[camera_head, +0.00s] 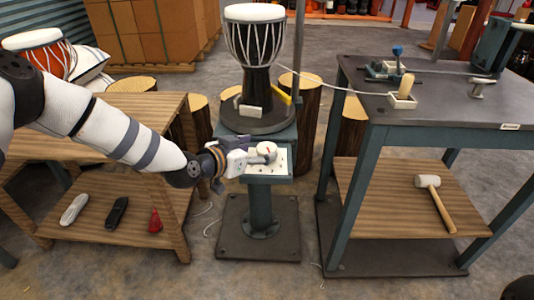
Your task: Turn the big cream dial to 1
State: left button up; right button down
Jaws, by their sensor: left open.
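The big cream dial (267,148) is a small round knob on a pale panel (283,170) with dark marks, at the front of the drum pedestal. My left arm reaches in from the left, and my left gripper (262,157) is open at the dial. Its fingers are close to the dial's left and near side. I cannot tell whether they touch it. The dial's pointer and the figures on the panel are too small to read, and the gripper hides part of the panel.
A goblet drum (256,55) stands on the pedestal directly behind the panel. A wooden bench (60,140) is under my left arm. A dark-topped workbench (440,105) stands to the right, with a mallet (435,200) on its lower shelf. Floor between the pedestal and workbench is partly clear.

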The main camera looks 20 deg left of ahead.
aim_at(266, 148)
pick_arm(q)
jog(key=b+x, duration=0.1)
jog(key=x, duration=0.3)
jog(key=shift+w+d+f, duration=0.15)
jog(key=shift+w+f, duration=0.05)
jog(key=shift+w, duration=0.1)
jog(key=c, duration=1.1)
jog(key=shift+c, duration=0.2)
